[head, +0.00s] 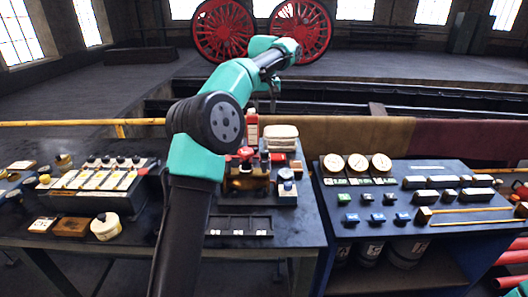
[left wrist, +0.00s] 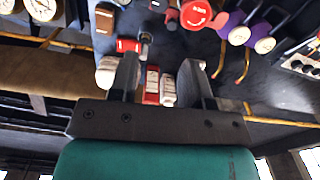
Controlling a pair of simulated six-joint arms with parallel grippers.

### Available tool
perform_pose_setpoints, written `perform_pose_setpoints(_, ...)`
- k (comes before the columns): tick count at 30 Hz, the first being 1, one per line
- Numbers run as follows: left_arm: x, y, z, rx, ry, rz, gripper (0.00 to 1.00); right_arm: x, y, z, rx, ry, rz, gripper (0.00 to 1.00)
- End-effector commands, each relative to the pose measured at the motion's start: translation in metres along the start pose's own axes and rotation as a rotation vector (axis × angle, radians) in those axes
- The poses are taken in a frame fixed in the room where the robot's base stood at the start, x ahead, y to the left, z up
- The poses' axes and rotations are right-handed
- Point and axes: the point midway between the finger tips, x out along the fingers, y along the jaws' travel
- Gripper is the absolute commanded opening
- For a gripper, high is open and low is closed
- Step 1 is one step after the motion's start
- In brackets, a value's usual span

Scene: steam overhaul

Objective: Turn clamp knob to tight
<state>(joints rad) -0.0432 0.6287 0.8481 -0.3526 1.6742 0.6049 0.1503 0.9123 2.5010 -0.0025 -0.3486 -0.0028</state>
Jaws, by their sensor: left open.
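A brass device (head: 246,178) with red and dark knobs stands on the left table, partly hidden by my left arm. A red round knob (head: 245,152) sits on top of it. A red round knob with white lettering (left wrist: 195,13) shows in the left wrist view, beyond the fingertips. I cannot tell for sure which knob is the clamp knob. My left gripper (head: 273,100) hangs above the back of the table; its fingers show in the left wrist view (left wrist: 160,63), apart and empty.
A red bottle (head: 251,126) and a pale folded stack (head: 281,132) stand behind the device. A dark compartment tray (head: 240,225) lies in front. A panel with valve levers (head: 105,180) is at left. Gauges (head: 357,163) stand on the right table.

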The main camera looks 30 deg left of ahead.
Motion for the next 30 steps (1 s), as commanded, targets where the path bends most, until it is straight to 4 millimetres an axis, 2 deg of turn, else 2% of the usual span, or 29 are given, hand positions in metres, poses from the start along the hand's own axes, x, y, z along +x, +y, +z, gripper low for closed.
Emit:
perform_pose_setpoints(5,0.011,0.000,0.000,0.001,-0.001,-0.001,0.44,0.000,0.000,0.000,0.000,0.000,0.000,0.43)
perform_pose_setpoints(10,0.031,-0.001,0.001,0.001,-0.003,-0.001,0.44,0.000,0.000,0.000,0.000,0.000,0.000,0.43)
perform_pose_setpoints(30,0.144,0.000,0.001,0.001,-0.003,-0.001,0.44,0.000,0.000,0.000,0.000,0.000,0.000,0.43)
